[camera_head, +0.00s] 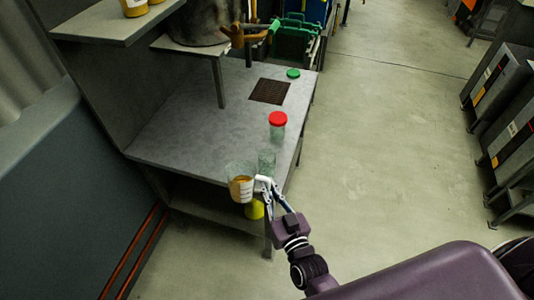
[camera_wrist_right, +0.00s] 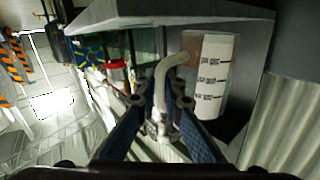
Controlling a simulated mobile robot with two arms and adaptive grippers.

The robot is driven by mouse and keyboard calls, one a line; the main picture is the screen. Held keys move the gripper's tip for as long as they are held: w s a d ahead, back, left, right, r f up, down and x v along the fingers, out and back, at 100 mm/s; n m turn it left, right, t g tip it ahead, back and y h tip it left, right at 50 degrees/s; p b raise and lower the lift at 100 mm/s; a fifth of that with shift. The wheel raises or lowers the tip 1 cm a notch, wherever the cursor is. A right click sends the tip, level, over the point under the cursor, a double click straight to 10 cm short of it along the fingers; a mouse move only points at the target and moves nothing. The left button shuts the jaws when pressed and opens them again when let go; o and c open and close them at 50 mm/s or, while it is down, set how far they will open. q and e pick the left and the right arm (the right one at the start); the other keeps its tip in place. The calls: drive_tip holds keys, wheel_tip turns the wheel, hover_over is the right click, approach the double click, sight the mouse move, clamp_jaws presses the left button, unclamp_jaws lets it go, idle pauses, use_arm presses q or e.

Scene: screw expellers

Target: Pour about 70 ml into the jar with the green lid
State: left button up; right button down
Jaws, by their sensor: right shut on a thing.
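My right gripper (camera_head: 264,186) is shut on the pale handle of a clear measuring jug (camera_head: 238,187) at the table's near edge. The jug has a white scale and holds amber liquid; it looks roughly upright. In the right wrist view, the fingers (camera_wrist_right: 160,98) close around the handle, with the jug (camera_wrist_right: 212,75) to the right. A clear jar with no lid (camera_head: 266,162) stands just behind the gripper; it looks empty. My left gripper is out of view.
A red-lidded clear jar (camera_head: 278,125) stands behind the open jar. A dark grate (camera_head: 269,91) is set in the grey table (camera_head: 190,130). A raised shelf and brown spout (camera_head: 238,35) are at the back. A yellow object (camera_head: 254,209) is below the table's edge. The left tabletop is clear.

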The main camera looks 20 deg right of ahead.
drive_tip(key=r+m+g+p, duration=0.1)
drive_tip(key=m+p, duration=0.1)
drive_tip(key=w+d+r+m+g+y+p, duration=0.1)
drive_tip(key=r+m+p, duration=0.1)
drive_tip(key=p, duration=0.1)
drive_tip(key=d+r+m+g+p, duration=0.1)
drive_tip(key=m+g+p, duration=0.1)
drive_tip(key=m+p, duration=0.1)
drive_tip(key=shift+w+d+r+y, duration=0.1)
drive_tip(key=shift+w+r+y, duration=0.1)
drive_tip(key=shift+y, duration=0.2)
drive_tip(key=shift+f, duration=0.15)
drive_tip(key=shift+s+m, duration=0.1)
drive_tip(key=shift+m, duration=0.2)
drive_tip(key=shift+a+r+m+g+y+p, duration=0.25)
drive_tip(key=shift+r+m+g+y+p, duration=0.2)
drive_tip(key=shift+p, duration=0.3)
idle(0.4)
drive_tip(key=shift+s+f+m+y, duration=0.1)
drive_tip(key=shift+f+m+y, duration=0.15)
drive_tip(key=shift+f, duration=0.1)
idle(0.4)
drive_tip(key=shift+s+a+f+y, duration=0.1)
drive_tip(key=shift+a+f+y, duration=0.05)
drive_tip(key=shift+a+y, duration=0.15)
idle(1.3)
